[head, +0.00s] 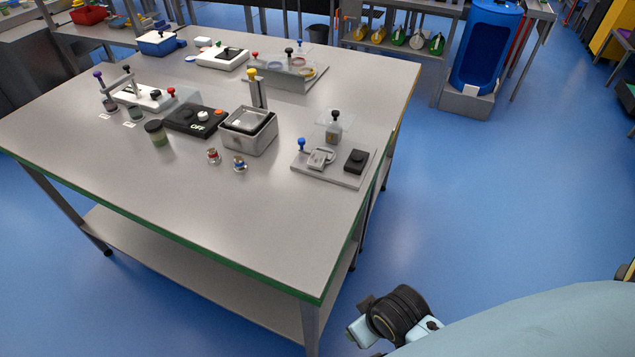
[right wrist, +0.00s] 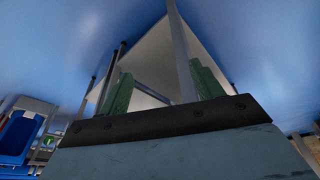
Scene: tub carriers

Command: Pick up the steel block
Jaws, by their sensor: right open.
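A small grey metal block with a black knob (head: 334,130) stands upright at the back of a grey base plate (head: 340,180) near the table's right edge. It looks like the steel block, though at this size I cannot be sure. My right arm's end shows at the bottom of the head view, low beside the table's front right corner and well apart from the block. In the right wrist view my right gripper (right wrist: 160,92) has its two green fingers spread with nothing between them. The block does not show there. My left gripper is not in view.
The plate also carries a blue-knobbed clamp-like part (head: 320,157) and a black block (head: 355,160). A metal tub (head: 249,140) stands left of it. The table (head: 200,210) is bare toward its front edge. Blue floor (head: 490,210) is clear to the right.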

